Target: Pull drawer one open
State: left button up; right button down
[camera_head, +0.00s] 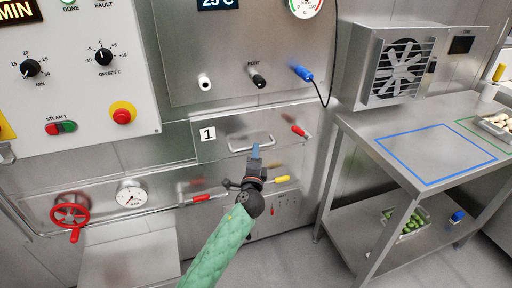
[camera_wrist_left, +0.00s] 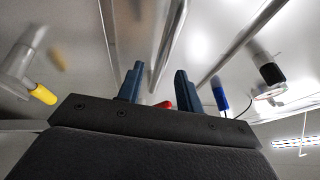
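Drawer one (camera_head: 226,140) is a steel drawer front with a white "1" label (camera_head: 208,134) at its left. It looks shut in the head view. Its bar handle (camera_head: 252,144) is a horizontal metal bar at the middle of the front. My left gripper (camera_head: 255,151) is just below and in front of the handle in the head view. In the left wrist view its two blue fingers (camera_wrist_left: 157,85) are apart, and a metal bar (camera_wrist_left: 168,45) runs ahead of the gap between them. I cannot tell whether they touch the bar. My right gripper is not in view.
A red-tipped lever (camera_head: 299,131) is right of the drawer. Yellow-tipped (camera_head: 282,179) and red-tipped (camera_head: 202,198) levers sit below. A red valve wheel (camera_head: 70,211) and gauge (camera_head: 131,195) are at left. A steel table (camera_head: 400,120) stands at right.

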pick_arm(q)
jog(key=shift+x, duration=1.95)
grip_shut()
